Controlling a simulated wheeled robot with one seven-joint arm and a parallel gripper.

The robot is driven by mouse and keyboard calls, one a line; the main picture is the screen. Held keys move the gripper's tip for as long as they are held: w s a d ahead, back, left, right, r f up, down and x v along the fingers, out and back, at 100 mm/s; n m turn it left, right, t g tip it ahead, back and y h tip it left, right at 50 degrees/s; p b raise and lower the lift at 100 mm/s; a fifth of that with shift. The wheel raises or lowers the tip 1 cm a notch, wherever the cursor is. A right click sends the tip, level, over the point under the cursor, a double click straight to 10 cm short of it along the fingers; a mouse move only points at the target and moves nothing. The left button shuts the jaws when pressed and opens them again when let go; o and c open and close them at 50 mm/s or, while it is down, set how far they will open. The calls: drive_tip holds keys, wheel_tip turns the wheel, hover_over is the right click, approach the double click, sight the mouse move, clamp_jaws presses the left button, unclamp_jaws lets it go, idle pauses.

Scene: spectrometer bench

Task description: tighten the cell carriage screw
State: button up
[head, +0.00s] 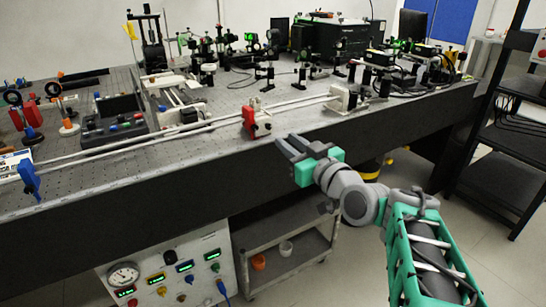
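A red carriage (257,118) with a pale lower part sits on the long rail near the front edge of the optical bench. It looks like the cell carriage. Its screw is too small to make out for certain. My gripper (284,145) is in front of the bench edge, just to the right of the carriage and a little lower in the picture. It appears apart from the carriage. Its dark fingers point up and left toward the bench, and nothing shows held in them. The gap between the fingertips is not clear.
The rail (180,131) runs from a blue end piece (29,180) to a white block (340,98). Optics crowd the bench (215,110) behind it. A gauge panel (165,272) and a cart (285,252) stand below. A black rack (505,130) is at right.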

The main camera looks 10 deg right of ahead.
sight(270, 127)
drive_tip(key=x, duration=0.7)
drive_tip(key=shift+w+a+r, duration=0.1)
drive_tip(key=shift+w+a, duration=0.05)
drive_tip(key=shift+w, duration=0.2)
clamp_jaws()
